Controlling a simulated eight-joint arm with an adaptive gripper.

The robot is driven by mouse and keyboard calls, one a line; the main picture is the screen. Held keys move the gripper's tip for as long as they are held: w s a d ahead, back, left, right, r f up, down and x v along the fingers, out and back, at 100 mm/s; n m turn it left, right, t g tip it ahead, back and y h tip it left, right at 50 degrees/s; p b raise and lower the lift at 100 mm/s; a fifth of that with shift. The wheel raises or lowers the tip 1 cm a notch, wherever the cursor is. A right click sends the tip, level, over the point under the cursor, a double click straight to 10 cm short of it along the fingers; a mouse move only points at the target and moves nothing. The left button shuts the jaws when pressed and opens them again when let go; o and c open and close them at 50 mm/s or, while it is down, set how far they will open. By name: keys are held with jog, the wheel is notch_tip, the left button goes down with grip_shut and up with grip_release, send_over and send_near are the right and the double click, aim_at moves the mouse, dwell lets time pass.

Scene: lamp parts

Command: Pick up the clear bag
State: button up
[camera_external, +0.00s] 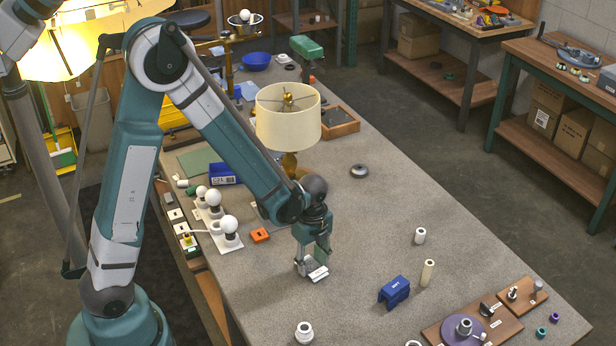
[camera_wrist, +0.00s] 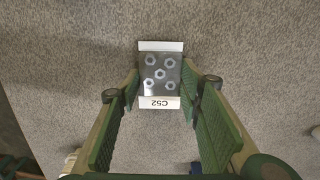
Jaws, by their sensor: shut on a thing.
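The clear bag (camera_wrist: 160,73) is a small flat packet with several hex nuts inside, a white strip at its top and a white label reading C52 at its lower edge. In the external view the bag (camera_external: 318,273) shows as a small pale and grey piece at my gripper's tips. My gripper (camera_external: 312,264) points down at the grey table top, low over its middle. In the wrist view my gripper (camera_wrist: 161,80) has its green fingers on the bag's left and right sides, shut on it. Whether the bag touches the table is hard to tell.
A lamp with a cream shade (camera_external: 288,118) stands behind my gripper. Bulbs on white bases (camera_external: 229,226) and an orange block (camera_external: 260,235) lie left. A blue holder (camera_external: 394,292), a cream cylinder (camera_external: 428,273) and wooden boards (camera_external: 473,328) lie right.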

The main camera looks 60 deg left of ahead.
aim_at(312, 266)
notch_tip(312, 266, up, 10)
jog(key=p, duration=0.1)
dwell(0.7)
